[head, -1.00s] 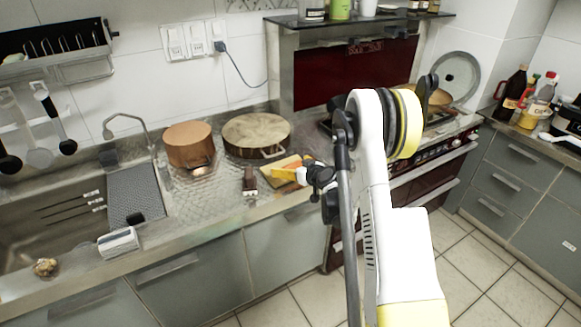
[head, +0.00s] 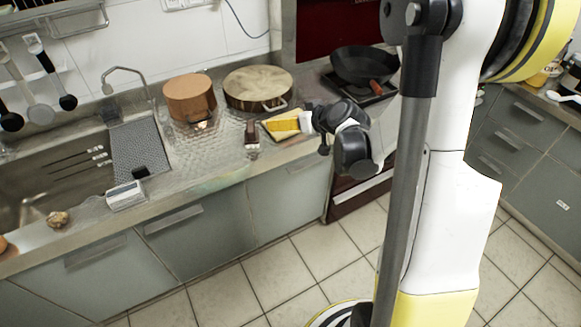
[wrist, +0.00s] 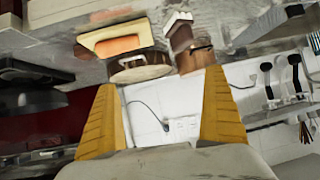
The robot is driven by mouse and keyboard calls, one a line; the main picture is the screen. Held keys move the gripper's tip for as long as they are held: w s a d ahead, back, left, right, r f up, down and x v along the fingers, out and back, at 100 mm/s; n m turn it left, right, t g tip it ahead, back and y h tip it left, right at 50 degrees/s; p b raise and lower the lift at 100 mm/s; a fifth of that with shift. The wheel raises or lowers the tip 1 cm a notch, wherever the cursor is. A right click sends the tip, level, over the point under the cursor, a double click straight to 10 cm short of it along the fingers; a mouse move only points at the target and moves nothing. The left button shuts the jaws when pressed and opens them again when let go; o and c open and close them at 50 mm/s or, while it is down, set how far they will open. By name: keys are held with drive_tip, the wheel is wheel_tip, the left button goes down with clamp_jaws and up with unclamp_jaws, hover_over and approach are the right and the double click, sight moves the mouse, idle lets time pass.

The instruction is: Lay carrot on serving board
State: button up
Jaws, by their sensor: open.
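My gripper (head: 274,125) has yellow fingers and is over or close by the serving board (head: 284,139) on the counter in the head view. In the wrist view my gripper (wrist: 160,80) is open, with nothing between its fingers. The pale serving board (wrist: 99,37) shows there at the upper left, beyond the fingertips. An orange piece that looks like the carrot (wrist: 118,45) appears to lie on the board, apart from the fingers. In the head view the gripper covers part of the board, and I cannot make out the carrot from the yellow fingers.
A dark brown block (head: 252,136) stands just left of the board. A lidded pan (head: 257,88) and a copper pot (head: 190,98) stand behind. A black wok (head: 364,65) sits on the hob at right. The sink (head: 60,165) is at left.

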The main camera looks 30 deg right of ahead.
drive_tip(key=s+a+r+g, duration=0.3)
drive_tip(key=s+a+r, duration=0.5)
drive_tip(key=s+a, duration=0.3)
drive_tip(key=s+a+m+g+h, duration=0.1)
drive_tip(key=s+a, duration=0.2)
drive_tip(key=s, duration=1.2)
drive_tip(key=shift+s+a+r+g+h, duration=0.15)
drive_tip(key=shift+s+g+h, duration=0.05)
drive_tip(key=shift+g+h, duration=0.1)
